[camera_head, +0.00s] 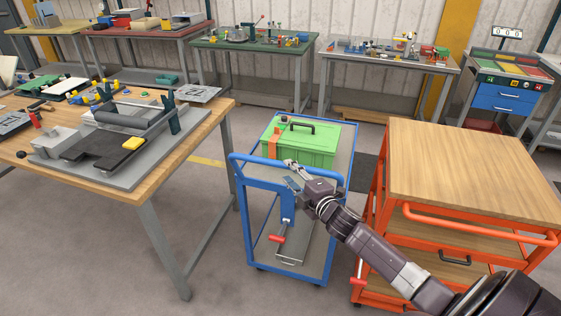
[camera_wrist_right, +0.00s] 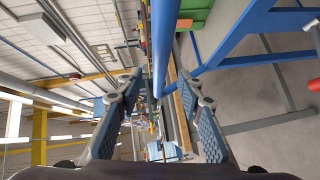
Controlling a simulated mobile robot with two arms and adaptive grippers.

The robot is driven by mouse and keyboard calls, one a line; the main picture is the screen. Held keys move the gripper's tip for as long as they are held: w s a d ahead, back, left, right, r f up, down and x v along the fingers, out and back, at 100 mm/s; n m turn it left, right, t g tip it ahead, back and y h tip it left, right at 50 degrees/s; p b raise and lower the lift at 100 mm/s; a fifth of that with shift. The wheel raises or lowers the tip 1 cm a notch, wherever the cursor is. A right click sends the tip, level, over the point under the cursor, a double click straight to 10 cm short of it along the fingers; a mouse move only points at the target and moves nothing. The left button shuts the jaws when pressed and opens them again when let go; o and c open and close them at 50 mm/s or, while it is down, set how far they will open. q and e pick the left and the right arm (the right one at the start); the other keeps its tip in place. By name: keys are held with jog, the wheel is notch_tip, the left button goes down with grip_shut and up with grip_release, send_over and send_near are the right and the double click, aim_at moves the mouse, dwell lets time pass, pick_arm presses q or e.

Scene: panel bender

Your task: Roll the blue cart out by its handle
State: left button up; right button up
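The blue cart (camera_head: 243,205) stands between the wooden bench and the orange cart. Its blue handle (camera_head: 262,161) runs along the near top edge. A green case (camera_head: 316,148) with a dark handle and an orange strap sits on its top shelf. My right gripper (camera_head: 288,172) is at the handle, near its right half. In the right wrist view the fingers (camera_wrist_right: 160,88) are spread apart, and the blue handle bar (camera_wrist_right: 163,45) reaches in between their tips. I cannot tell whether they touch it. My left gripper is not in view.
An orange cart (camera_head: 470,170) with a wooden top stands close on the right. A wooden bench (camera_head: 222,112) with a bending tool stands on the left. Several worktables line the back wall. Grey floor (camera_head: 215,270) is clear in front of the blue cart.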

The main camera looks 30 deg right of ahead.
aim_at(283, 167)
jog(key=w, duration=0.4)
jog(key=w+f, duration=0.1)
jog(key=w, duration=0.1)
jog(key=shift+w+d+p, duration=0.2)
jog(key=shift+w+p, duration=0.05)
jog(key=shift+p, duration=0.05)
jog(key=shift+c, duration=0.4)
grip_shut()
